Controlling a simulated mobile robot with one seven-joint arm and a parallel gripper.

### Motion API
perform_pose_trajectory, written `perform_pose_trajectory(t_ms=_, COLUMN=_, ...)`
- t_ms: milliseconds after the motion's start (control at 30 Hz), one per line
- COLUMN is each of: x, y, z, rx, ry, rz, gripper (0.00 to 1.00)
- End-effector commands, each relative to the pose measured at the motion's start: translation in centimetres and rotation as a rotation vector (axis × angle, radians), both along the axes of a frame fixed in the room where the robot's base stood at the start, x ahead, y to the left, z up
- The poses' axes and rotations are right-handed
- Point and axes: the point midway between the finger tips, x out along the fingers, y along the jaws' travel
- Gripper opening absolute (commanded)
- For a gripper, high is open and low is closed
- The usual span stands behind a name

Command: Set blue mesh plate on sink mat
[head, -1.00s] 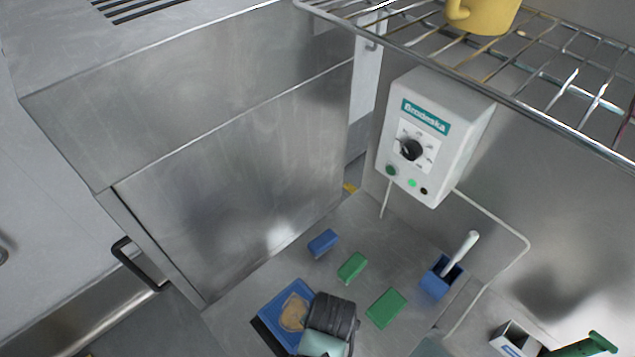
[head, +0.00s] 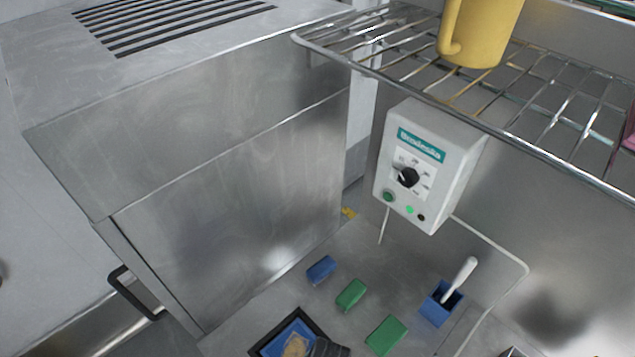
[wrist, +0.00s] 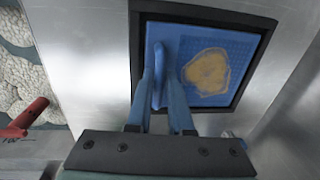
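The blue mesh plate (wrist: 240,45) has a brown-yellow patch on it and a blue upright handle (wrist: 158,60) at its left part. It lies within the outline of the black-rimmed sink mat (wrist: 228,16); I cannot tell if it touches the mat. My gripper (wrist: 160,76) has its two blue fingers close on either side of the handle and looks shut on it. In the head view the plate (head: 284,337) and the mat's black rim (head: 282,312) show at the bottom edge, partly cut off and partly hidden by my gripper.
Blue (head: 321,269) and green (head: 351,294) blocks and another green block (head: 386,334) lie to the right on the steel surface. A blue holder (head: 440,304) with a white-handled tool stands farther right. A grey control box (head: 428,165) and a wire shelf with a yellow mug (head: 480,35) are above.

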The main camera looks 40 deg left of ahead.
Motion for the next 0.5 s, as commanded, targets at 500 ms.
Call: perform_pose_trajectory(t_ms=500, x=0.03, y=-0.05, z=0.5, rx=0.001, ry=-0.001, rz=0.0, gripper=0.44)
